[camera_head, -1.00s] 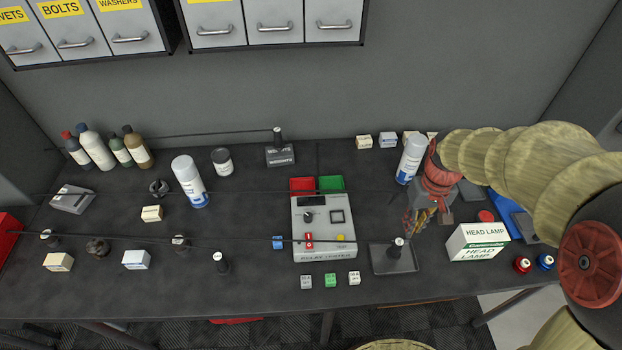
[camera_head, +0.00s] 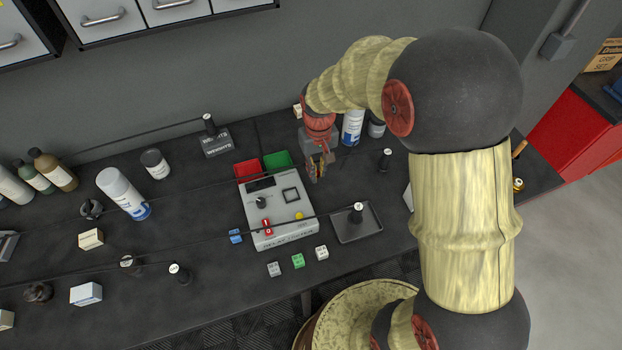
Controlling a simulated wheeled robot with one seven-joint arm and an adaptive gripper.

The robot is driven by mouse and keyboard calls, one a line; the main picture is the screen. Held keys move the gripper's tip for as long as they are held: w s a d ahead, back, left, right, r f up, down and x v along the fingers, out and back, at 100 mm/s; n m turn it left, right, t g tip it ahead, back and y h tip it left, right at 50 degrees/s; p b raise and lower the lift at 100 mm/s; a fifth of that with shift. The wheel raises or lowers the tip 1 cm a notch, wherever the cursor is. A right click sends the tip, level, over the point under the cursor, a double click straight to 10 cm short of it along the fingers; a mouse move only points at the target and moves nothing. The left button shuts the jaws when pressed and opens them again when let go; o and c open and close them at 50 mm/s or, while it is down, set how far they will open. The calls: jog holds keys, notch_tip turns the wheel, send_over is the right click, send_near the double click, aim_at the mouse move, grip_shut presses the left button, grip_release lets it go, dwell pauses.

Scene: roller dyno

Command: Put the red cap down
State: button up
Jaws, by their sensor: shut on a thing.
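My gripper (camera_head: 317,168) points down over the bench, just right of the green bin (camera_head: 279,161) and behind the right side of the grey relay tester (camera_head: 275,232). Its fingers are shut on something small. The red cap cannot be made out clearly; what sits between the fingers is too small and covered to see. The tester has a black knob, a red switch, a yellow button and a square socket on top. A red bin (camera_head: 246,170) stands beside the green one.
A black tray (camera_head: 371,234) with a post lies right of the tester. A white spray can (camera_head: 352,127) and another black post (camera_head: 386,158) stand right of my gripper. Several small blocks lie in front of the tester. My arm hides the bench's right part.

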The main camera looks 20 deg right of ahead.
aim_at(312, 184)
jog(key=shift+w+a+f, duration=0.4)
jog(key=shift+a+f, duration=0.1)
jog(key=shift+f, duration=0.3)
jog(key=shift+w+a+f+b, duration=0.1)
jog(key=shift+f+b, duration=0.1)
jog(key=shift+f, duration=0.7)
jog(key=shift+w+a+f+b, duration=0.1)
jog(key=shift+f+b, duration=0.1)
jog(key=shift+f, duration=0.65)
jog(key=shift+f, duration=0.2)
jog(key=o, duration=0.5)
